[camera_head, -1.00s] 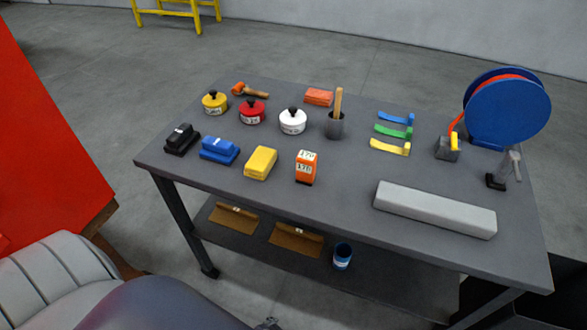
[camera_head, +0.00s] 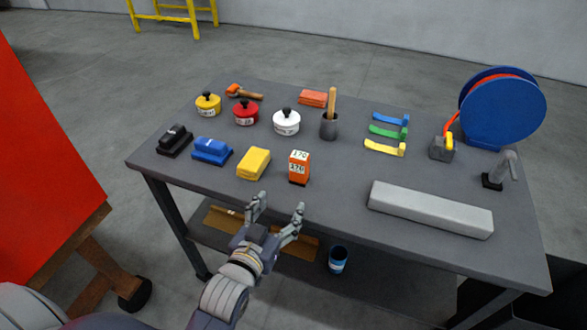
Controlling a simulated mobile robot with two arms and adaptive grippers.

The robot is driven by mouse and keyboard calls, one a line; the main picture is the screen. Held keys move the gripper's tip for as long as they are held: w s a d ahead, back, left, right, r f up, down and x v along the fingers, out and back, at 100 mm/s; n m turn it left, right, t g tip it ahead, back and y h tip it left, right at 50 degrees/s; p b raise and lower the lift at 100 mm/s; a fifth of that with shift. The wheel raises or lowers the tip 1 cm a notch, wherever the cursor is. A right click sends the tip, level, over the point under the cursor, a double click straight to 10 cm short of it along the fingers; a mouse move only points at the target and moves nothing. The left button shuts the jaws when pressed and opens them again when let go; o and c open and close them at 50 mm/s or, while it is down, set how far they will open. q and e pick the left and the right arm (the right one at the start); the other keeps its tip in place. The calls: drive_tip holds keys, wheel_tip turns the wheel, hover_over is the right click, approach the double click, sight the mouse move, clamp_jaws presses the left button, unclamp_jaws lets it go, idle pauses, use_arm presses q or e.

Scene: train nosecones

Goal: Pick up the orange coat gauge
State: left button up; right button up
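The orange coat gauge (camera_head: 299,168) is a small upright orange box with white labels reading 170. It stands near the front edge of the grey table, just right of a yellow block. My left gripper (camera_head: 277,207) is at the table's front edge, below and slightly left of the gauge in the picture. Its two fingers are spread and point toward the table, with nothing between them. It does not touch the gauge. My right gripper is not in view.
The yellow block (camera_head: 254,163) and blue block (camera_head: 212,151) stand left of the gauge. A long grey bar (camera_head: 430,209) lies to the right. Lidded pots, including a white one (camera_head: 286,122), stand behind. A lower shelf holds a blue can (camera_head: 338,260).

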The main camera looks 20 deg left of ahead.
sight(297, 167)
use_arm(q)
drive_tip(key=r, duration=0.1)
drive_tip(key=w+r+t, duration=0.2)
drive_tip(key=shift+d+r, duration=0.4)
drive_tip(key=shift+w+d+r, duration=0.1)
drive_tip(key=shift+w+r, duration=0.2)
drive_tip(key=shift+w, duration=0.3)
drive_tip(key=w, duration=0.2)
drive_tip(key=w+p, duration=0.1)
drive_tip(key=w, duration=0.1)
drive_tip(key=shift+w+f, duration=0.2)
drive_tip(key=shift+w, duration=0.05)
drive_tip(key=shift+w+r, duration=0.1)
drive_tip(key=shift+w, duration=0.15)
drive_tip(key=shift+w+f+p, duration=0.15)
drive_tip(key=shift+w+p, duration=0.15)
drive_tip(key=shift+w, duration=0.85)
drive_tip(key=shift+w+f+p, duration=0.1)
drive_tip(key=shift+w+p, duration=0.2)
drive_tip(key=shift+w, duration=0.85)
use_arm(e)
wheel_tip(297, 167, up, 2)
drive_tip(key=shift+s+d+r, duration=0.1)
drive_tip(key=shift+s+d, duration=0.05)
use_arm(q)
drive_tip(key=shift+s, duration=0.1)
drive_tip(key=shift+c, duration=0.6)
drive_tip(key=c, duration=1.1)
